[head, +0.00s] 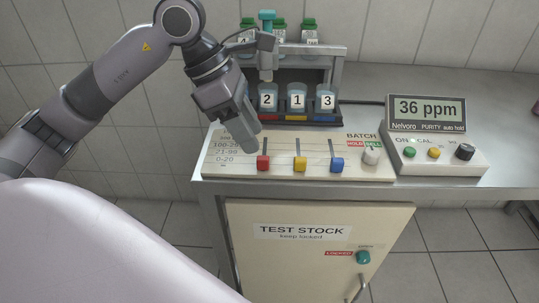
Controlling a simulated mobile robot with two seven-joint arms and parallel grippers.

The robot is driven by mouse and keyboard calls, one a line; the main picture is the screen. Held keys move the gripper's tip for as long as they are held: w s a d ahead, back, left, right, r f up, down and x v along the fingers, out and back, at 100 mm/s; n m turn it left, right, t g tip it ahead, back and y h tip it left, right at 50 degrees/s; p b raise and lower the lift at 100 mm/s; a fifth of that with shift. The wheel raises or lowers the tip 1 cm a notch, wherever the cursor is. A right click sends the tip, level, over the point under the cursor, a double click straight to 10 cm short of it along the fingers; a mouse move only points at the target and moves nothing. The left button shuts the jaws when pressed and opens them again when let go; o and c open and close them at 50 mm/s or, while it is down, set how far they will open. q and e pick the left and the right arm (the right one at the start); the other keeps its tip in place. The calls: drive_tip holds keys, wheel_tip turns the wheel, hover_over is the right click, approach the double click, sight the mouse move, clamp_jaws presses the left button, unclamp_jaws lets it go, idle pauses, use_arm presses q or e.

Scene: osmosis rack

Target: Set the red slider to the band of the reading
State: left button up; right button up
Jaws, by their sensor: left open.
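The red slider (263,163) sits at the low, near end of its slot on the pale control panel (235,167), about level with the printed 0-20 row. Above that row the panel reads 21-99, then a higher band partly hidden by my arm. The meter display (429,110) reads 36 ppm. My left gripper (248,138) is open, pointing down just above and slightly left of the red slider's slot, with no visible contact with the slider. My right gripper is not in view.
A yellow slider (300,164) and blue slider (337,165) stand to the right, with a HOLD/SELL-like knob (371,155) beyond. Numbered cups (297,99) stand in a rack behind. The meter box (436,157) has buttons. A TEST STOCK cabinet (310,270) is below.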

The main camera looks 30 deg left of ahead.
sight(262, 157)
use_arm(q)
drive_tip(key=shift+w+a+f+y, duration=0.1)
drive_tip(key=shift+w+a+y, duration=0.1)
drive_tip(key=shift+a+y, duration=0.35)
drive_tip(key=shift+h, duration=0.25)
drive_tip(key=x, duration=0.6)
drive_tip(key=shift+w+f, duration=0.15)
drive_tip(key=shift+f, duration=0.15)
clamp_jaws()
